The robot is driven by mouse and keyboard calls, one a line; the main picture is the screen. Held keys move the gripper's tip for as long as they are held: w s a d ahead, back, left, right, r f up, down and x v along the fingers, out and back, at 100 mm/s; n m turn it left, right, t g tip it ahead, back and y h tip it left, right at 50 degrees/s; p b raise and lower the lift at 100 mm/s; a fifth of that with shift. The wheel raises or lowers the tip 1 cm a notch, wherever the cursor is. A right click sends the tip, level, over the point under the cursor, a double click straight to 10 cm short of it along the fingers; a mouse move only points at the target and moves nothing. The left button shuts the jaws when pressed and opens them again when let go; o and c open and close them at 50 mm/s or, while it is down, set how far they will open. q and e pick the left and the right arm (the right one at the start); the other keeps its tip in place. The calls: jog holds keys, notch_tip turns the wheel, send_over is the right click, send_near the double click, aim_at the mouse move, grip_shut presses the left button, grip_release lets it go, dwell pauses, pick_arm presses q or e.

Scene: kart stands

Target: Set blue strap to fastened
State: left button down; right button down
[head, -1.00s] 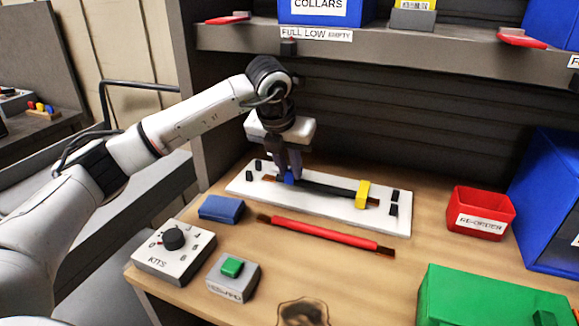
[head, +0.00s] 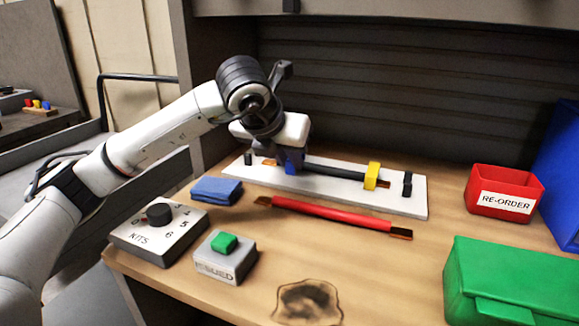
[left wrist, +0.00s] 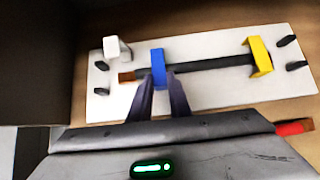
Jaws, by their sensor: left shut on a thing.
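The blue strap (left wrist: 158,66) lies across the left part of a black bar (left wrist: 208,65) on a white board (head: 405,205). My left gripper (left wrist: 160,88) is shut on the blue strap, with its fingers at the strap's near side. In the head view the blue strap (head: 293,162) is partly hidden by the gripper and wrist. A yellow strap (head: 371,176) crosses the bar's right part. It also shows in the left wrist view (left wrist: 259,56). My right gripper is not in view.
A red bar (head: 325,215) lies on the bench before the board. A blue cloth (head: 216,190), a KITS dial box (head: 157,236) and a green-button box (head: 225,260) stand at the left. A red bin (head: 503,192) and green case (head: 515,285) stand at the right.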

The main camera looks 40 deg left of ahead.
pick_arm(q)
jog(key=c, duration=1.6)
grip_release()
jog(key=shift+c, duration=0.2)
jog(key=p+v, duration=0.1)
jog(key=v, duration=0.9)
jog(key=shift+s+d+r, duration=0.1)
jog(key=shift+s+r, duration=0.05)
